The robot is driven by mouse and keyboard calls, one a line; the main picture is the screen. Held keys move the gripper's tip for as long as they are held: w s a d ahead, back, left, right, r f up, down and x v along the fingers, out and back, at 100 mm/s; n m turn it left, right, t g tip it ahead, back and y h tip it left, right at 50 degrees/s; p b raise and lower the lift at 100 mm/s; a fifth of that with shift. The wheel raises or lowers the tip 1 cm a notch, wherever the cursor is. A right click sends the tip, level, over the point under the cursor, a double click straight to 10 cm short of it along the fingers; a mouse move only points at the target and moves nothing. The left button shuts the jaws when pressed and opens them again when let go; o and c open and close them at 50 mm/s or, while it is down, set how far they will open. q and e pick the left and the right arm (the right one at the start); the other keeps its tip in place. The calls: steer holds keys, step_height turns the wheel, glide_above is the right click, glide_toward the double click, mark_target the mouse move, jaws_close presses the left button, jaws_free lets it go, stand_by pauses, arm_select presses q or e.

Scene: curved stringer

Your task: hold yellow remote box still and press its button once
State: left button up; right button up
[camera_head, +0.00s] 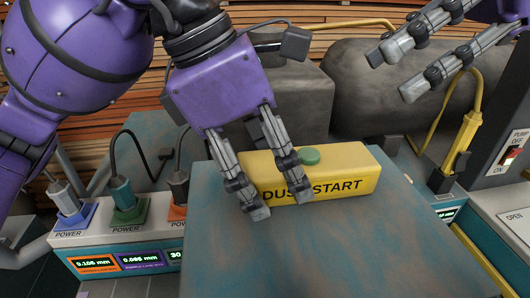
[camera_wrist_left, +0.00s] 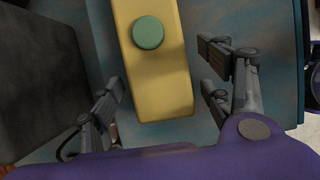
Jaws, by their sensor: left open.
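The yellow remote box (camera_head: 340,178) lies on a worn teal table top, with dark lettering ending in "START" on its front. Its round green button (camera_head: 309,156) is on top. In the left wrist view, the box (camera_wrist_left: 158,82) and the button (camera_wrist_left: 148,33) lie ahead, between the lines of the fingers. My left gripper (camera_head: 256,202) is open at the left end of the box, fingers pointing down. In its wrist view the gripper (camera_wrist_left: 165,75) has a finger on each side of the box, with gaps visible. My right gripper (camera_head: 389,75) is at the upper right, fingers apart, away from the box.
A power strip (camera_head: 120,245) with several plugs and displays stands left of the teal table (camera_head: 310,250). A yellow plug and cable (camera_head: 465,140) and a switch panel (camera_head: 512,150) are at the right. Dark grey bulky forms (camera_head: 375,95) stand behind. The table front is clear.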

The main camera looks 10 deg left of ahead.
arm_select(q)
steer(key=shift+c, duration=0.5)
steer(key=c, duration=1.4)
steer(key=shift+c, duration=0.3)
arm_select(e)
jaws_close()
